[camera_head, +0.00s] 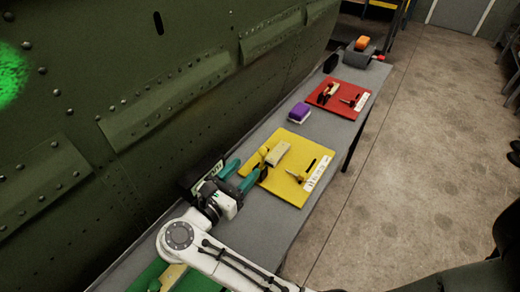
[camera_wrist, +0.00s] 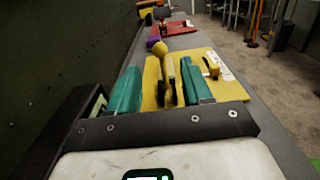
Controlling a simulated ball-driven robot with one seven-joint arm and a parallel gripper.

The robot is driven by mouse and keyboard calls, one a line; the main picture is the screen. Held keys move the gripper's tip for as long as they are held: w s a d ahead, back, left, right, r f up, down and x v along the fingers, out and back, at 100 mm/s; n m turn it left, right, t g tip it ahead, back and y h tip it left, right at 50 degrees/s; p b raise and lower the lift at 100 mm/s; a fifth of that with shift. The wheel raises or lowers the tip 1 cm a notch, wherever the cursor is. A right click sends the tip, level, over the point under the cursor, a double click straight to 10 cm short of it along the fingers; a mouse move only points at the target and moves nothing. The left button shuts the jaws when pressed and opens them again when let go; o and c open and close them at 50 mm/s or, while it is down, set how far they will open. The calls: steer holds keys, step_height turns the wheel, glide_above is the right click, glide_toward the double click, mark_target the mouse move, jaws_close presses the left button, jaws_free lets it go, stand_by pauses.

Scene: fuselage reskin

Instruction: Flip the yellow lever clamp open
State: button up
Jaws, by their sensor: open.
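The yellow lever clamp (camera_head: 266,155) stands on a yellow board (camera_head: 291,193) on the long grey table. It has a yellow lever with a round knob and a pale block (camera_head: 279,153) beside it. In the wrist view the clamp's lever (camera_wrist: 163,65) rises between my teal fingers, with the knob toward the top. My gripper (camera_head: 240,176) is open at the board's near left edge. In the wrist view my gripper (camera_wrist: 160,90) has one finger on each side of the lever, with gaps; I cannot tell whether either touches. The clamp's base is partly hidden.
A smaller yellow-handled part (camera_head: 300,175) sits on the same board. A purple-and-white block (camera_head: 299,112) and a red board (camera_head: 342,97) with clamps lie farther along the table. A green board (camera_head: 175,278) is nearer. The riveted green fuselage wall (camera_head: 130,110) borders the left.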

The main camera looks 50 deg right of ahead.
mark_target(260, 153)
steer(key=d+p, duration=0.1)
steer(key=d, duration=0.3)
steer(key=d+p, duration=0.2)
steer(key=d, duration=0.3)
steer(key=shift+w+d+r, duration=0.1)
steer(key=shift+w+d, duration=0.1)
steer(key=shift+d, duration=0.75)
jaws_close()
